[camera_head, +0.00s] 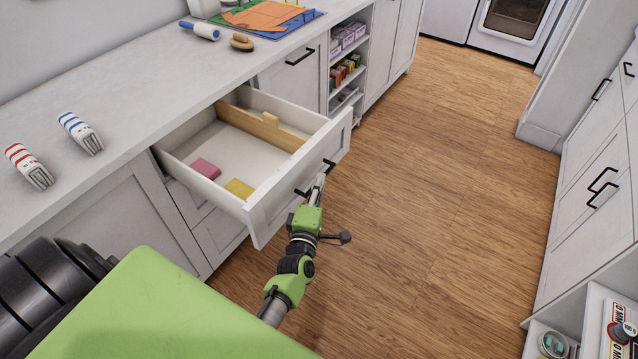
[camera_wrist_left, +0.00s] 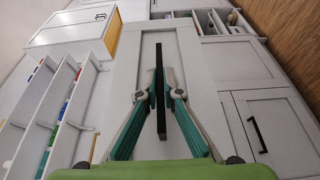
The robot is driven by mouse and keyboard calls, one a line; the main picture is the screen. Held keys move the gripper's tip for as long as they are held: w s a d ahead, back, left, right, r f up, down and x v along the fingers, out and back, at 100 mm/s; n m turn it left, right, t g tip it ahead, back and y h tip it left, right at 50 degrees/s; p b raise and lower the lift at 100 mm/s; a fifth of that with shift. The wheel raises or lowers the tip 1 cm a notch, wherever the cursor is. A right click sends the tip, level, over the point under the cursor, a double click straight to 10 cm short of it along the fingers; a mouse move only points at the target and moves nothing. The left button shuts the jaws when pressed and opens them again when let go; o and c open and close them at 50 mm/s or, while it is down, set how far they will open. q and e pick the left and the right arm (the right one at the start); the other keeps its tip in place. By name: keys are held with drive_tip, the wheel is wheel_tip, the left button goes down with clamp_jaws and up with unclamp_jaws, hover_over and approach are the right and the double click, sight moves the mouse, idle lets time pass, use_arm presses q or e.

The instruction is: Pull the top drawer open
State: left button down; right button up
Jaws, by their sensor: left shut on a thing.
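The top drawer (camera_head: 300,187) under the counter stands pulled out, its white front towards the aisle. Inside it lie a pink block (camera_head: 206,168) and a yellow block (camera_head: 239,188), with a wooden divider (camera_head: 262,128) near the far side. In the left wrist view the fingers (camera_wrist_left: 160,98) are closed on the dark handle (camera_wrist_left: 159,65), with the pale drawer front behind. My right gripper is not in view.
The counter (camera_head: 130,100) holds two striped folded cloths, a blue-and-white roller (camera_head: 200,30) and a brush (camera_head: 242,42). Open shelves (camera_head: 345,65) stand beyond the drawer. The wooden floor (camera_head: 430,190) is clear up to the cabinets at right.

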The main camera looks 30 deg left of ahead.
use_arm(q)
drive_tip(key=c, duration=2.2)
unclamp_jaws()
drive_tip(key=v, duration=1.2)
